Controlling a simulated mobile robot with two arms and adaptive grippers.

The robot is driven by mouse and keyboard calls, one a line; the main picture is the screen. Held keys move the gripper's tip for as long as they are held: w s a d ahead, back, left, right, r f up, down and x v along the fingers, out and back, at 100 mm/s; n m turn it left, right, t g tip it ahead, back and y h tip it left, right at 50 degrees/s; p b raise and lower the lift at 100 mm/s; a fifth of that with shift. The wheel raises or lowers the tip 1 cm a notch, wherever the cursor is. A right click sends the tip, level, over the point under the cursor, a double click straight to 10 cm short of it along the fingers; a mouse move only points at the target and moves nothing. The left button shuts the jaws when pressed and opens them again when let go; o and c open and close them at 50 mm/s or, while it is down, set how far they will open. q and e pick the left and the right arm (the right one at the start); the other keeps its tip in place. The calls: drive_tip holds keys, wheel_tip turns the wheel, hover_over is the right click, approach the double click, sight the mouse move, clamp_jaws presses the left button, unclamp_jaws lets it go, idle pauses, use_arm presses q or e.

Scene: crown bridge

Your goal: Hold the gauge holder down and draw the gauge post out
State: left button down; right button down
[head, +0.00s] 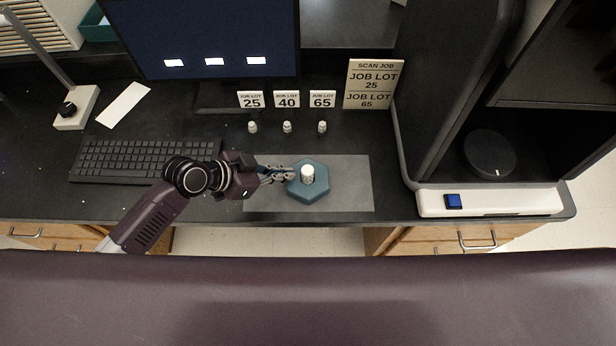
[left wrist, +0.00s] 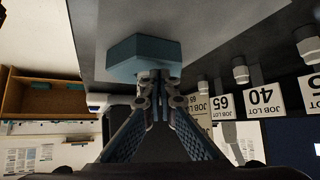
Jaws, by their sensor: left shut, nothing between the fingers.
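The gauge holder (head: 309,191) is a blue-grey hexagonal block on a grey mat (head: 350,185). The gauge post (head: 307,173) is a short white cylinder standing upright in the middle of the holder. My left gripper (head: 288,174) comes in from the left, shut and empty, its fingertips at the holder's left edge close to the post. In the left wrist view, which is upside down, the shut fingers (left wrist: 158,82) lie against or just in front of the holder (left wrist: 143,53); I cannot tell whether they touch. The post is not clear there. My right gripper is out of view.
Several small white-topped posts (head: 287,127) stand behind the mat, before cards (head: 286,99) marked 25, 40 and 65. A "scan job" sign (head: 372,84) stands behind. A keyboard (head: 145,160) lies left; a scanner (head: 488,200) with a blue button stands right. The mat's right part is clear.

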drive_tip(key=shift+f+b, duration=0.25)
drive_tip(key=shift+b, duration=0.05)
idle(1.5)
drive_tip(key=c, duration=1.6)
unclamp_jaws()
